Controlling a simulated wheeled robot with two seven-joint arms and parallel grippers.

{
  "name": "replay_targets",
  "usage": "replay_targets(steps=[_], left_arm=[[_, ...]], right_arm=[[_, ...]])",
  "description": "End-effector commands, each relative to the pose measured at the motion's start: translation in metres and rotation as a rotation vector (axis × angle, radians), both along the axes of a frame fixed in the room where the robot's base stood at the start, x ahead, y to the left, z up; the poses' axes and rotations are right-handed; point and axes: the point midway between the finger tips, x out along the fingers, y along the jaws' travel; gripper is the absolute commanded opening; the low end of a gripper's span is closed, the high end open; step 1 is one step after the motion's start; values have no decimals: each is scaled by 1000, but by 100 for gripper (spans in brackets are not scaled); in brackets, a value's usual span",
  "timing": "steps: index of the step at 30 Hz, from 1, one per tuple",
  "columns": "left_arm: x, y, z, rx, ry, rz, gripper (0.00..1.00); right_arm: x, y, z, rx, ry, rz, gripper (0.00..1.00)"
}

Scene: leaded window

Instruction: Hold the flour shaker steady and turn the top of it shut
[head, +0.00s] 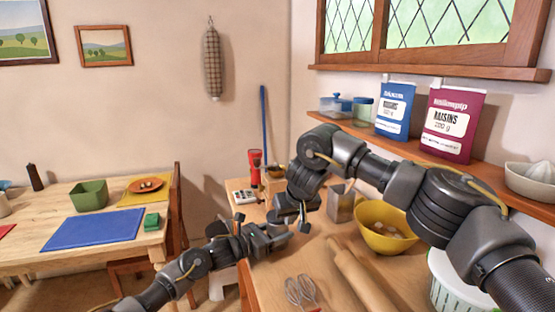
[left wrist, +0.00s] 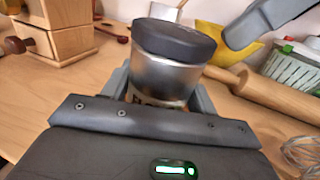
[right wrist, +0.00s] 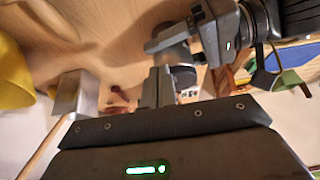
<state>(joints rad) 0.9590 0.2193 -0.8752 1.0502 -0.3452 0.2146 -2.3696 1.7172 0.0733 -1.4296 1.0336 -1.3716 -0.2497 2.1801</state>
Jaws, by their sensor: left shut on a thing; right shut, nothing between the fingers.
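The flour shaker is a metal can with a wide dark top (left wrist: 174,40), upright in the left wrist view. My left gripper (head: 276,236) is shut around the silver body (left wrist: 162,76), one finger on each side, below the top. The lower part of the shaker is hidden behind the gripper. My right gripper (head: 298,216) is shut and empty, near the shaker. In the right wrist view its two fingers (right wrist: 157,84) are together. In the head view the arms largely hide the shaker, and I cannot tell how far its top is turned.
A wooden grinder (left wrist: 55,32) stands behind the shaker to the left. A shelf (head: 410,150) carries boxes at the right.

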Motion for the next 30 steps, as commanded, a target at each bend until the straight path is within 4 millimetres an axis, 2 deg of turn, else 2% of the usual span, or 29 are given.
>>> replay_targets(steps=[6,30], left_arm=[[0,0,0,1,1,0,28],[0,0,-1,0,1,0,28]], right_arm=[[0,0,-7,1,-1,-1,0],[4,3,-7,0,0,-1,0]])
